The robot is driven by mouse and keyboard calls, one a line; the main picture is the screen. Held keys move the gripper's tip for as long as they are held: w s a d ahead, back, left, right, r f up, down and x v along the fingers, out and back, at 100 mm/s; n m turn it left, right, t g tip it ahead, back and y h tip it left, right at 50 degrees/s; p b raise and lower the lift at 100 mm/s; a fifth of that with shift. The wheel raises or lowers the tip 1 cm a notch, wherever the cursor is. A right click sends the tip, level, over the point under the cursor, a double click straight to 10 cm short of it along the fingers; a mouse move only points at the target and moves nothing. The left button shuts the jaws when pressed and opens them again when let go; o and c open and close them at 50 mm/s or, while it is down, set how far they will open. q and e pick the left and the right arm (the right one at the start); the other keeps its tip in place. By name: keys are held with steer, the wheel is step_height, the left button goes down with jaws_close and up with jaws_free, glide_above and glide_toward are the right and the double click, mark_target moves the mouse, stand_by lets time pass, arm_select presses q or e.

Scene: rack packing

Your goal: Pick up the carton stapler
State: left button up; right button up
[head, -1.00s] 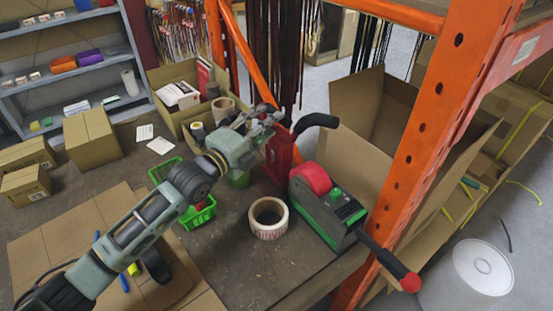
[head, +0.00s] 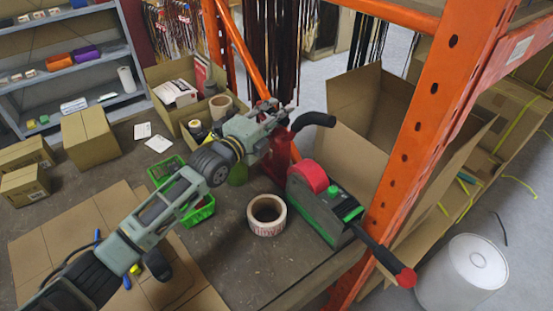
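The carton stapler appears to be the upright red tool (head: 279,157) with a curved black handle (head: 315,120), standing on the workbench near the orange upright. My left gripper (head: 279,114) is at the upper left of the red tool, beside its top and left of the black handle. It overlaps the tool in the picture, and I cannot tell whether it touches it. The fingers are small and seen from behind, so their opening is unclear. The lower left of the tool is partly hidden by my arm. My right gripper is not in view.
A green-grey tape machine with a red wheel (head: 314,177) and a tape roll (head: 267,214) stand close in front. A green basket (head: 199,212) lies left, partly behind my arm. An orange rack post (head: 423,130) and an open carton (head: 352,150) bound the right side.

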arm_select(q)
jaws_close()
steer(key=shift+f, duration=0.1)
steer(key=shift+w+r, duration=0.1)
steer(key=shift+r, duration=0.4)
